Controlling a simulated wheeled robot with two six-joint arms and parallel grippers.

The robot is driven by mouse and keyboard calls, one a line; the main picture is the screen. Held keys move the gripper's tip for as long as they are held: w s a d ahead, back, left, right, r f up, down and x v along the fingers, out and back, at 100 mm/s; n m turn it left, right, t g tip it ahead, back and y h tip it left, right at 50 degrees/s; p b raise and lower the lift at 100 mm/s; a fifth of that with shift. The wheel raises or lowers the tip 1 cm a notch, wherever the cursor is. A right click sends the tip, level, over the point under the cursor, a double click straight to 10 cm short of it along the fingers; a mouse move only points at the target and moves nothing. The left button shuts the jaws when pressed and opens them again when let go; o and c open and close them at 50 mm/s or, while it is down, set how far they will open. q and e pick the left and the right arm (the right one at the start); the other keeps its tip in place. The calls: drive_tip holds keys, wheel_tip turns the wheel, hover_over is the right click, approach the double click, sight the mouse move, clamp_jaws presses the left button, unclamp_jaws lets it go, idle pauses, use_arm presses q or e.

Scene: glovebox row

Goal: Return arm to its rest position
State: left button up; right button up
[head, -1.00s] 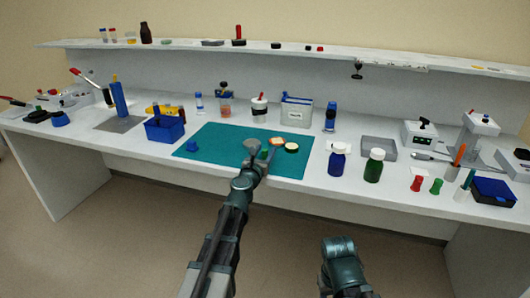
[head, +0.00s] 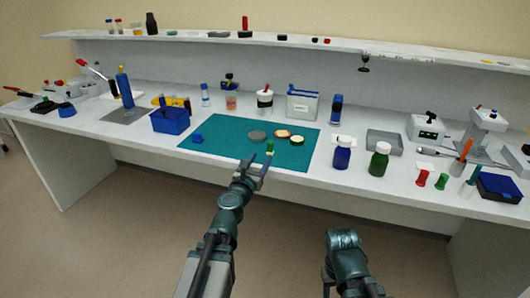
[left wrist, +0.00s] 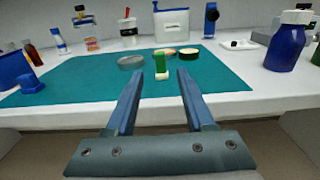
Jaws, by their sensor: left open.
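My left gripper (head: 257,161) is open and empty, at the front edge of the teal mat (head: 222,145). In the left wrist view its two blue fingers (left wrist: 160,80) are apart with nothing between them. A small green object with a pale end (head: 270,147) stands on the mat just beyond the fingertips; it also shows in the left wrist view (left wrist: 161,65). My right arm (head: 345,258) shows low in the head view, but its gripper fingers cannot be made out.
On the mat are a grey disc (head: 257,136), two round dishes (head: 297,140) and a blue piece (head: 197,138). A blue bin (head: 170,121) stands left. Blue (head: 342,155) and green (head: 379,160) bottles stand right. Floor in front of the bench is free.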

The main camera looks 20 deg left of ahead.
use_arm(q)
drive_tip(key=shift+s, duration=0.5)
drive_tip(key=s+d+m+g+h+p, duration=0.4)
drive_tip(key=d+m+g+p, duration=0.15)
drive_tip(key=d+m, duration=0.6)
drive_tip(key=s+d+m+g+h+p, duration=0.3)
drive_tip(key=s+d+m+g+p, duration=0.25)
drive_tip(key=d+m, duration=0.6)
drive_tip(key=s+a+f+m+g+y+p, duration=0.1)
drive_tip(key=s+a+m+g+y+p, duration=0.2)
drive_tip(key=s+m, duration=0.4)
drive_tip(key=s+a+m+g+y+p, duration=0.3)
drive_tip(key=s+m+y+p, duration=0.3)
drive_tip(key=s+m, duration=0.2)
drive_tip(key=shift+f+m+g, duration=0.35)
drive_tip(key=shift+m+g, duration=0.35)
